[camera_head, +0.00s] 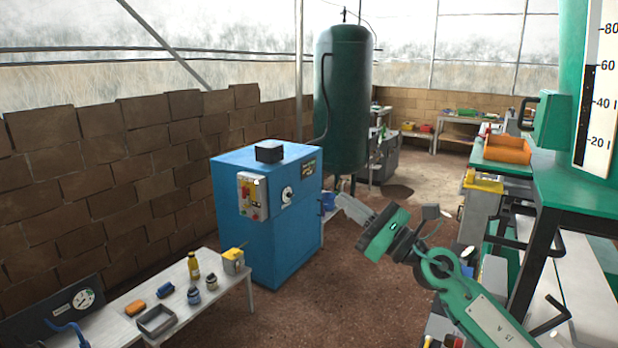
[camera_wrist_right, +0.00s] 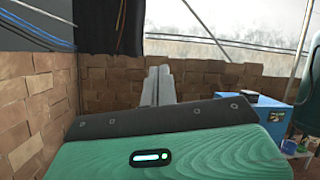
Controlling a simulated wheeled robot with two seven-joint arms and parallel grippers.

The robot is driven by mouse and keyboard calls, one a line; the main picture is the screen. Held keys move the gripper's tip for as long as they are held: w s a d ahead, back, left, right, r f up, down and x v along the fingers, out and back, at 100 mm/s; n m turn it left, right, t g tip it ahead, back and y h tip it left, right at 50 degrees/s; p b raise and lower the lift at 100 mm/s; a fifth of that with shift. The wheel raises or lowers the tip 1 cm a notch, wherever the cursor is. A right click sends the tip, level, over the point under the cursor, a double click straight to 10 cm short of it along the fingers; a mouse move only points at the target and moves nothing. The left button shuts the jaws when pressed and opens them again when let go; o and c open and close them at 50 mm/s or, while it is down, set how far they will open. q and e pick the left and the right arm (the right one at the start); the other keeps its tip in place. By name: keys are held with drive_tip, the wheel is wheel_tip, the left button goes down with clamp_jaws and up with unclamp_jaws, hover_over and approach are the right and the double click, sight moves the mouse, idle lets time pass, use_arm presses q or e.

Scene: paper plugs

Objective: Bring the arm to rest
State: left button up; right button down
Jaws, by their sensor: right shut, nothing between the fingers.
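My right arm (camera_head: 490,315) is green and grey and comes in from the lower right in the head view. It is raised and bent at the wrist. Its gripper (camera_head: 343,199) points up and to the left, with nothing held. Its two grey fingers lie side by side and shut in the right wrist view (camera_wrist_right: 158,72). In the head view the fingertips overlap the floor just right of the blue cabinet (camera_head: 262,225); I cannot tell how far apart they are. My left gripper is not in view.
A white bench (camera_head: 222,297) with a yellow bottle (camera_head: 193,267), jars and a grey tray (camera_head: 156,321) stands at lower left. A brick wall (camera_head: 130,165) is behind it. A green tank (camera_head: 342,95) stands behind the cabinet. Green shelving with an orange bin (camera_head: 507,149) is at right.

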drive_tip(key=s+d+f+n+t+h, duration=0.1)
drive_tip(key=s+d+f+n+h, duration=0.35)
drive_tip(key=f+n+h, duration=0.4)
drive_tip(key=s+d+f+n+t+h, duration=0.1)
drive_tip(key=s+d+f+n+h, duration=0.3)
drive_tip(key=f+n, duration=0.75)
drive_tip(key=s+d+f+n+t+h, duration=0.15)
drive_tip(key=d+f+n+h, duration=0.55)
drive_tip(key=n, duration=0.7)
drive_tip(key=s+f+m+g+y, duration=0.1)
drive_tip(key=s+f+m+g, duration=0.55)
drive_tip(key=s, duration=0.85)
drive_tip(key=s+f+m+g, duration=0.3)
drive_tip(key=s+f+g, duration=0.4)
drive_tip(key=s+f, duration=0.55)
wheel_tip(320, 180, down, 30)
drive_tip(key=s, duration=0.2)
drive_tip(key=s+d+f+g, duration=0.2)
drive_tip(key=s+d+f, duration=0.1)
drive_tip(key=s+f, duration=1.6)
drive_tip(key=shift+s, duration=0.15)
